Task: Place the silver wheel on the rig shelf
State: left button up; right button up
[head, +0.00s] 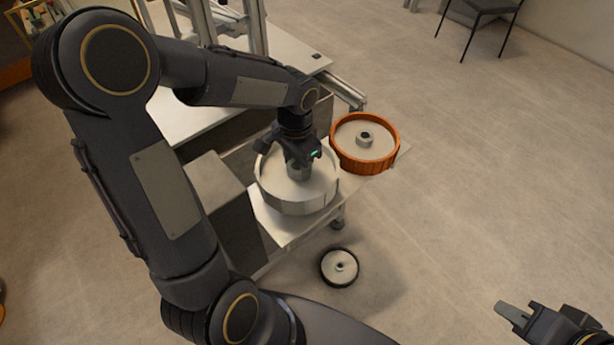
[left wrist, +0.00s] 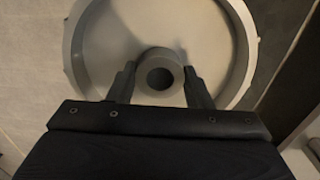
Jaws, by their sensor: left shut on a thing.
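The silver wheel (head: 299,196) is a wide, light grey disc with a raised rim and a central hub. It is at the rig shelf (head: 279,223), a pale ledge along the rig's front; I cannot tell whether it rests on it or hangs just above. My left gripper (head: 299,168) comes down from above and is shut on the wheel's hub. In the left wrist view the two fingers (left wrist: 160,88) lie on either side of the round hub, inside the wheel's rim (left wrist: 244,50). My right gripper (head: 512,312) is at the lower right, away from the wheel; its jaw opening is unclear.
An orange wheel (head: 365,143) sits on the shelf right beside the silver wheel. A small black-rimmed wheel (head: 339,267) lies on the floor in front. A grey box-like block (head: 205,187) stands left of the silver wheel. The floor to the right is clear; a dark chair (head: 480,8) stands far back.

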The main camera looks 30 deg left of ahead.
pick_arm(q)
notch_tip(320, 180, down, 6)
jog(key=shift+f, duration=0.1)
dwell(0.4)
jog(key=o, duration=1)
jog(key=shift+o, duration=0.2)
notch_tip(320, 180, up, 12)
jog(key=shift+s, duration=0.1)
